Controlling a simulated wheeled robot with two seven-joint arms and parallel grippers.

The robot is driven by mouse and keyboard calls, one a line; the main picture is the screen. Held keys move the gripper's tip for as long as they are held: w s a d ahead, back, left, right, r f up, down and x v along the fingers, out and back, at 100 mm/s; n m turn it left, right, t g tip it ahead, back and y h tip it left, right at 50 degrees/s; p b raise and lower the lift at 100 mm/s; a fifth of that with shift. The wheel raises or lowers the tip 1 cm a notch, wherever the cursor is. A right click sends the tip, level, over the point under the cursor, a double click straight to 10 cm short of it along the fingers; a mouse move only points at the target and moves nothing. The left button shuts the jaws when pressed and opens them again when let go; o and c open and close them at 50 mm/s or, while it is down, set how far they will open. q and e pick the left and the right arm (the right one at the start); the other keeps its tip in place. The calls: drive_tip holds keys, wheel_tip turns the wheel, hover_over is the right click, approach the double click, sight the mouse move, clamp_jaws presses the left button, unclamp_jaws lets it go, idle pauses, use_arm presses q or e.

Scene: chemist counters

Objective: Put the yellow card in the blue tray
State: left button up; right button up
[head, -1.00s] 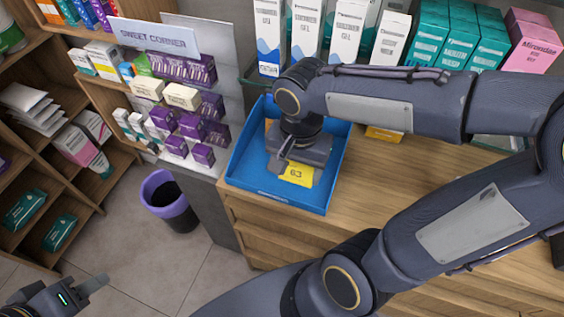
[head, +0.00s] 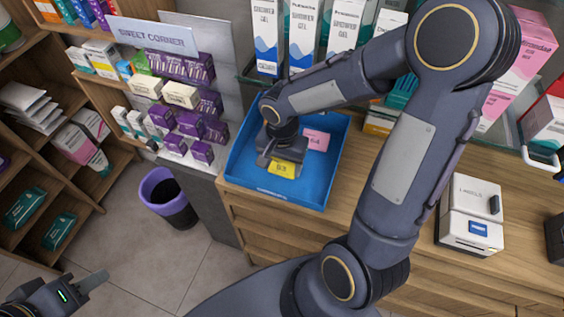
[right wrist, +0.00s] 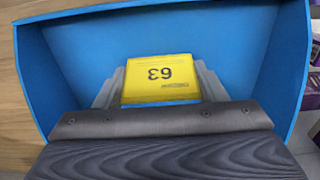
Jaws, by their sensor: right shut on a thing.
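I cannot tell whether the card touches the tray floor. A pink card (head: 316,140), marked 64, lies in the tray to the right of the gripper.
The tray stands at the left end of a wooden counter (head: 240,212). Tall boxes (head: 305,35) stand behind it. A purple-box display (head: 185,70) is to its left, and a purple-rimmed bin (head: 165,195) is on the floor. A white label device (head: 472,215) stands on the right.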

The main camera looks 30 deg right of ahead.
drive_tip(key=shift+f, duration=0.15)
drive_tip(key=o, duration=0.9)
drive_tip(key=shift+o, duration=0.2)
